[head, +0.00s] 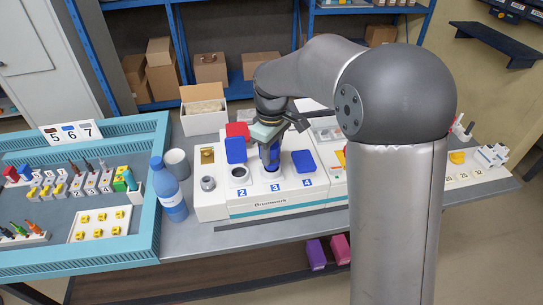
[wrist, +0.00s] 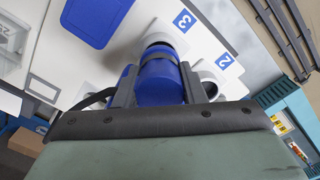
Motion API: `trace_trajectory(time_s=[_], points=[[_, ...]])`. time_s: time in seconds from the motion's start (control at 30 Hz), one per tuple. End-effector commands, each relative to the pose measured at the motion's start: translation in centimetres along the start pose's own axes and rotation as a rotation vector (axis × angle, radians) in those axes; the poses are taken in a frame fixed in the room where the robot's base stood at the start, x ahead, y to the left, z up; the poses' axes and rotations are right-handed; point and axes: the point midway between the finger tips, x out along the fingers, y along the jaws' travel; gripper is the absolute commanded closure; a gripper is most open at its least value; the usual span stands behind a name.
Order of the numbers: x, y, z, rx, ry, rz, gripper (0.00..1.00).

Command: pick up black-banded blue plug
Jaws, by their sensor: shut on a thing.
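The blue plug with a black band (wrist: 158,80) is between the two fingers of my gripper (wrist: 160,92) in the wrist view. In the head view my gripper (head: 270,143) points down over socket 3 (head: 271,172), with the blue plug (head: 270,158) below it. The plug's far end is at the white ring of socket 3; I cannot tell whether it sits inside. The fingers are shut on the plug and hide part of its sides.
The white socket box (head: 240,202) has an open round socket 2 (head: 238,174) and blue lids (head: 235,150) close by. A blue lid (head: 304,161) is by number 4. A blue bottle (head: 169,190) and a teal-rimmed tray (head: 143,235) stand left.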

Motion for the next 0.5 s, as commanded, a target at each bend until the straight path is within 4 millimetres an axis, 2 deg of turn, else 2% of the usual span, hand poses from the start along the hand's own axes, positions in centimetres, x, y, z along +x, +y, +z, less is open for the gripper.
trace_trajectory(time_s=[0.07,0.17,0.33,0.5], points=[[-1.5,0.0,0.0,0.0,0.004,0.004,0.89],[-3.2,-1.4,1.1,-0.001,0.004,0.004,0.89],[-7.3,-4.2,3.2,-0.001,0.005,0.004,0.89],[-9.0,-7.6,5.8,0.0,0.002,0.002,0.89]])
